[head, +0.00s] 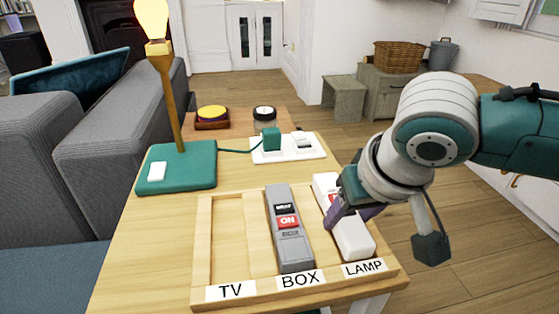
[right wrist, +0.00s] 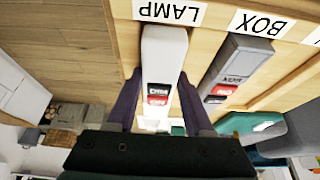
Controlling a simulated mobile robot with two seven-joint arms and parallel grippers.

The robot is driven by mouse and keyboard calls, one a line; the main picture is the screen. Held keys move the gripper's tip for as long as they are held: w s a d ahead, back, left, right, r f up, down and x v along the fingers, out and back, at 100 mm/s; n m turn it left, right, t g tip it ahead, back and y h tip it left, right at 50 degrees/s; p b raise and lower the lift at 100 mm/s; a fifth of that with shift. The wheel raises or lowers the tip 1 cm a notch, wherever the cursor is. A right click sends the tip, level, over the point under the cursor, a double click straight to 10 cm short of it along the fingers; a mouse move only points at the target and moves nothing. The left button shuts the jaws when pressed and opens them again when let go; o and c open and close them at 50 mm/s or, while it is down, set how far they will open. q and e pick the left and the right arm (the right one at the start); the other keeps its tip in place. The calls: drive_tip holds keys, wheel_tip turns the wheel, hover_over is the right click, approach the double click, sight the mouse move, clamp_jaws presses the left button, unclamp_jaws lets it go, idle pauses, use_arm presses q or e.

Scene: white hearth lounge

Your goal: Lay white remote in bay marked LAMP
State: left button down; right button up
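The white remote (head: 354,238) lies lengthwise in the bay marked LAMP, at the right of the wooden tray (head: 232,200), with its near end by the LAMP label (head: 364,268). My right gripper (head: 350,217) reaches down over it with one purple finger along each long side. In the right wrist view the fingertips (right wrist: 161,72) meet the sides of the white remote (right wrist: 164,48), so the gripper looks shut on it. The gripper hides part of its middle in the head view. My left gripper is not in view.
A grey remote (head: 290,245) fills the BOX bay just left. The TV bay (head: 228,245) is empty. Behind the tray stand a lamp with a green base (head: 190,170) and a white power strip (head: 285,152) with a green plug.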

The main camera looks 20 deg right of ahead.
drive_tip(key=o, duration=0.3)
drive_tip(key=shift+s+d+f+g, duration=0.15)
drive_tip(key=shift+s+f, duration=0.15)
drive_tip(key=shift+f, duration=0.25)
drive_tip(key=shift+s+d+f+g, duration=0.15)
drive_tip(key=shift+s+f, duration=0.15)
drive_tip(key=shift+f, duration=0.25)
drive_tip(key=shift+o, duration=0.8)
drive_tip(key=shift+a+r, duration=0.1)
drive_tip(key=shift+r, duration=0.15)
drive_tip(key=shift+o, duration=0.4)
drive_tip(key=r+p, duration=0.2)
drive_tip(key=r, duration=0.1)
drive_tip(key=shift+w+a, duration=0.2)
drive_tip(key=shift+a, duration=0.15)
drive_tip(key=p+v, duration=0.3)
drive_tip(key=v, duration=0.4)
drive_tip(key=shift+s+d, duration=0.1)
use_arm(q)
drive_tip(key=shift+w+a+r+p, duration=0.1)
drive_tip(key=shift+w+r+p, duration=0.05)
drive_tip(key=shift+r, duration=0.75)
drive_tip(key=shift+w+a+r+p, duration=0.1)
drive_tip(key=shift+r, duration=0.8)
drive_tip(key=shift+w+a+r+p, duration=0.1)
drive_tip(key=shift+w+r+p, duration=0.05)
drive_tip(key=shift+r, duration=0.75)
use_arm(e)
drive_tip(key=shift+s+r, duration=0.3)
drive_tip(key=shift+r, duration=0.3)
